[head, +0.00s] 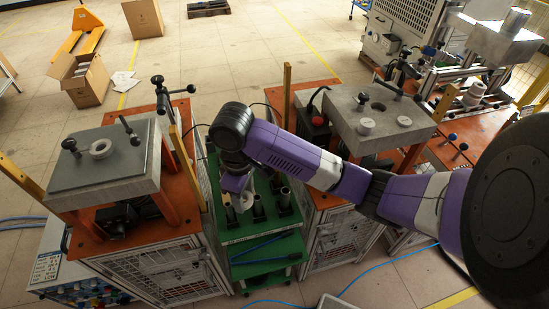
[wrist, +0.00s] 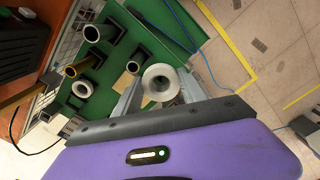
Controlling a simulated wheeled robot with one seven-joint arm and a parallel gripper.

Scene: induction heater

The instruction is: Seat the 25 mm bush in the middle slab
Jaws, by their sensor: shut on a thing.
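My gripper (wrist: 160,92) is shut on a pale grey flanged bush (wrist: 161,79), seen between the two fingers in the wrist view with its round bore facing the camera. In the head view my gripper (head: 238,190) is low over the green cart (head: 262,240), with the pale bush (head: 243,203) under it. I cannot read the bush's size. The middle slab (head: 345,108) is a grey block on an orange stand, right of the cart. It has a dark open hole (head: 378,106) and two pale rings (head: 366,126) on its top.
Several dark holders with upright tubes (head: 284,197) stand on the cart close to my gripper; they also show in the wrist view (wrist: 92,34). A left slab (head: 125,165) carries a pale ring. A red button box (head: 317,120) and yellow post (head: 286,95) stand beside the middle slab.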

